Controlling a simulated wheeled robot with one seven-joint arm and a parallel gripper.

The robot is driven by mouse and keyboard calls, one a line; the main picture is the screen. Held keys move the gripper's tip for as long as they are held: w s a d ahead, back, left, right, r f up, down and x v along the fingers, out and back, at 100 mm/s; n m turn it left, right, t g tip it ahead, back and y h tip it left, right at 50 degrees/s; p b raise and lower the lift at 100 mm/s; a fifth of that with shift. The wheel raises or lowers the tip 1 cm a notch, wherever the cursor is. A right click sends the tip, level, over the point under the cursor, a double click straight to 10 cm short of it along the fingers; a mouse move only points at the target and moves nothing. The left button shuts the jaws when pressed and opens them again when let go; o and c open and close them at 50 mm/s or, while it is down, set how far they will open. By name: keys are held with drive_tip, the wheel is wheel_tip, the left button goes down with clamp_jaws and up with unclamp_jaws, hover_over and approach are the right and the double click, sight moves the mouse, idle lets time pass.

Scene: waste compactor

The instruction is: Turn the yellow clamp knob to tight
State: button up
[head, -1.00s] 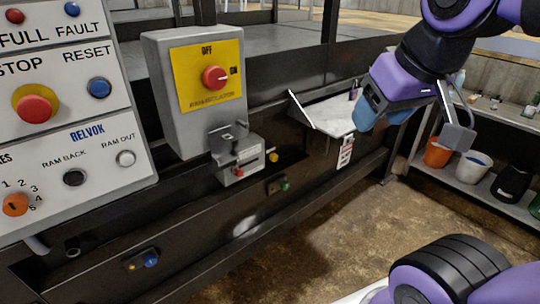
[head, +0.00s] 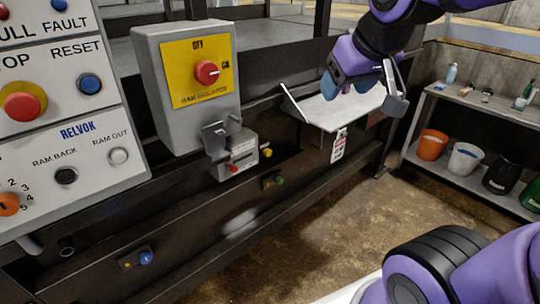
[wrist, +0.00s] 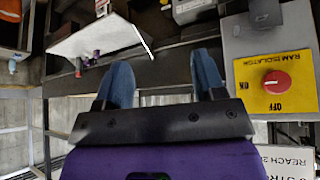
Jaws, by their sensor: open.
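A small yellow knob (head: 267,153) sits on the dark machine front in the head view, just right of a small grey box (head: 236,158) with a red part. Its pointer direction is too small to read. My gripper (head: 345,84) is up and to the right of the knob, in front of the pale flap, and holds nothing. In the wrist view my gripper (wrist: 164,82) shows two blue fingers spread wide apart with nothing between them. I cannot make out the yellow knob clearly in the wrist view.
The isolator box with its red switch (head: 206,72) stands left of the knob. A pale flap (head: 325,108) juts out on the right. A green knob (head: 279,180) and a blue knob (head: 146,257) sit lower. A shelf with buckets (head: 465,158) stands right. The floor between is clear.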

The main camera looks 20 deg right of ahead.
drive_tip(key=w+d+f+n+t, duration=0.15)
drive_tip(key=w+f, duration=0.35)
drive_tip(key=w, duration=0.6)
drive_tip(key=w+d+f+t, duration=0.2)
drive_tip(key=w+f, duration=0.3)
drive_tip(key=w, duration=0.5)
drive_tip(key=w+d+f+t, duration=0.2)
drive_tip(key=w+f, duration=0.3)
drive_tip(key=w, duration=0.6)
drive_tip(key=w+f+y, duration=0.2)
drive_tip(key=w+f, duration=0.2)
drive_tip(key=f, duration=0.3)
drive_tip(key=t+y, duration=0.2)
drive_tip(key=t, duration=0.1)
approach(270, 154)
wheel_tip(270, 154, up, 7)
drive_tip(key=w, duration=0.2)
wheel_tip(270, 154, down, 9)
drive_tip(key=s+t+y, duration=0.2)
drive_tip(key=s, duration=0.1)
drive_tip(key=x, duration=0.7)
drive_tip(key=d+x, duration=0.1)
drive_tip(key=x, duration=0.2)
drive_tip(key=shift+w+a, duration=0.1)
drive_tip(key=shift+w, duration=0.3)
drive_tip(key=c, duration=0.9)
